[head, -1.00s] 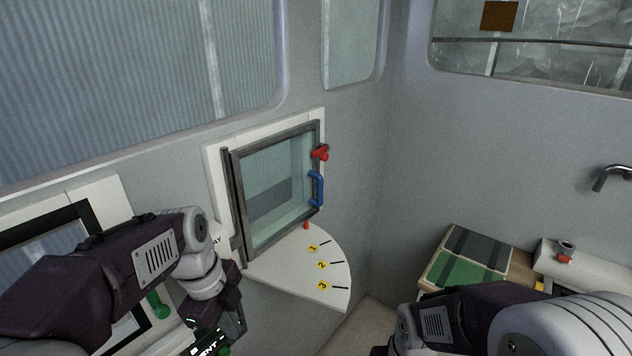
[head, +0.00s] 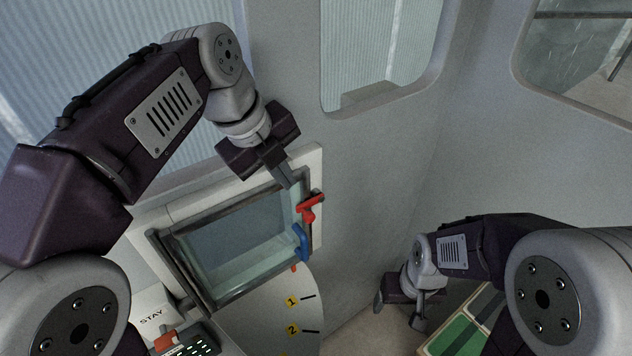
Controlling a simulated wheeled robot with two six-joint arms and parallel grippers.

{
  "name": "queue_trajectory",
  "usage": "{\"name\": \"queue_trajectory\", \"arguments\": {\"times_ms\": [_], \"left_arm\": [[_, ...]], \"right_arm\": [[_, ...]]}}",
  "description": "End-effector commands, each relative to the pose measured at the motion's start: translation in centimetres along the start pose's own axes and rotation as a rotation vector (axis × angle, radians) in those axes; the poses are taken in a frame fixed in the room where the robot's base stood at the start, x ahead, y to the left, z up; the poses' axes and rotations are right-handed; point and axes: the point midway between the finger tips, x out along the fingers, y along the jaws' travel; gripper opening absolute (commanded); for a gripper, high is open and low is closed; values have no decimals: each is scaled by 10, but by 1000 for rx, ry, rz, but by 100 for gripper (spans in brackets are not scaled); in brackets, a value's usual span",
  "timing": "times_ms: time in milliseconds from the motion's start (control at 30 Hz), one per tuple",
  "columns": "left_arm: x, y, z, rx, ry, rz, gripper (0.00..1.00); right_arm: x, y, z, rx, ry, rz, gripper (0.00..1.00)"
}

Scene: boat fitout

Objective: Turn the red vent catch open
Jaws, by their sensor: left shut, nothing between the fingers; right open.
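The red vent catch (head: 310,206) is on the right side of the vent window's frame (head: 240,237), near its upper right corner. Its lever points up and to the right. Below it on the frame is a blue handle (head: 301,243). The window looks shut in its frame. My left gripper (head: 287,180) is shut and empty, pointing down, just left of and above the red catch; I cannot tell whether it touches it. My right gripper (head: 402,315) is open and empty at the lower right, well away from the window.
A white quarter-round plate with yellow number marks (head: 292,301) lies below the window. A panel marked STAY (head: 153,318) with a red part is at the lower left. A green and grey box (head: 455,335) is at lower right. The wall right of the catch is clear.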

Motion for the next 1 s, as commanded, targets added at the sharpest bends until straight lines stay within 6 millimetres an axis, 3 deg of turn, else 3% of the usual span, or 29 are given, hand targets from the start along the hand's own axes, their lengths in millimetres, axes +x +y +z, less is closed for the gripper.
{"name": "queue_trajectory", "arguments": {"times_ms": [33,167,567,667,1000], "left_arm": [[-9,-4,-1,4,1,-1,0],[-13,-7,-3,10,3,-2,0],[-8,-7,-4,12,6,1,0],[4,-7,-4,12,8,2,0],[76,-7,-4,12,9,4,0]], "right_arm": [[-9,0,-1,0,-1,0,76],[-14,0,-1,0,0,0,76],[-13,0,-1,0,0,0,76],[-14,0,-1,0,0,0,76],[-24,0,-2,0,0,0,76]]}}
